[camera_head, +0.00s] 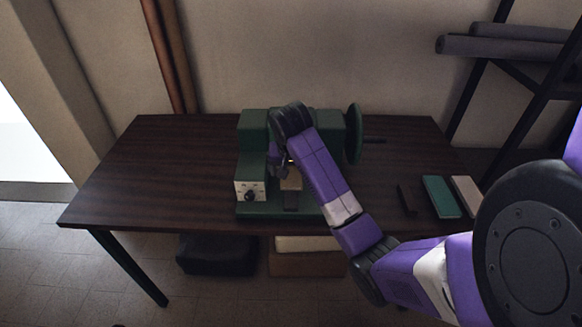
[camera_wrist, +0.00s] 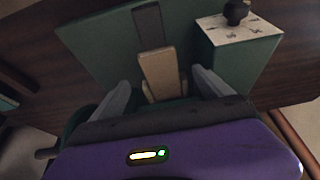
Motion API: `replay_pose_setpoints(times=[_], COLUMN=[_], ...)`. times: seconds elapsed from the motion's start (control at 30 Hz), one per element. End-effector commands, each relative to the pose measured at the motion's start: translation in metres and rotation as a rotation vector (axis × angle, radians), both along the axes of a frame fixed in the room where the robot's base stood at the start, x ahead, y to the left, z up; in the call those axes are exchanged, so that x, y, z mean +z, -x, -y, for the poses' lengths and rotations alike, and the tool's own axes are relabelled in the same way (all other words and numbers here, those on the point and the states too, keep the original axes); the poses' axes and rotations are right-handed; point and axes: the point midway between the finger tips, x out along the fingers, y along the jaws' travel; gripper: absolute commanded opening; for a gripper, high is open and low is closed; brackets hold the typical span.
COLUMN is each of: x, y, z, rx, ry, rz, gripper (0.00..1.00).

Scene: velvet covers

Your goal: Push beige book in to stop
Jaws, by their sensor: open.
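The beige book (camera_wrist: 160,72) lies on the green machine's bed, in line with a dark strip or guide (camera_wrist: 148,25). In the head view the beige book (camera_head: 291,181) shows at the middle of the green machine (camera_head: 250,125), partly covered by my arm. My gripper (camera_wrist: 165,82) is open, with one grey finger on each side of the book's near part. I cannot tell whether the fingers touch it. In the head view my gripper (camera_head: 283,163) is over the machine, mostly hidden by my wrist. The book's inner end and the stop are hidden.
A control box with a black knob (camera_head: 250,191) stands left of the book. A green handwheel (camera_head: 354,134) is at the machine's right. A green book (camera_head: 441,197), a pale book (camera_head: 467,195) and a dark tool (camera_head: 406,200) lie at the table's right. The table's left side is clear.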

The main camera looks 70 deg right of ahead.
Motion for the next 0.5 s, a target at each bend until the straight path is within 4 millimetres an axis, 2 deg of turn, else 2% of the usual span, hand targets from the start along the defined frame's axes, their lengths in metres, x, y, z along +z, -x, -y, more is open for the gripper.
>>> replay_pose_setpoints(times=[0.3,0.5], x=[-0.042,-0.057], y=[-0.006,-0.009], z=[0.016,0.022], rx=[-0.001,0.0], ry=[-0.001,-0.001], rz=[-0.002,0.0], gripper=[0.89,0.89])
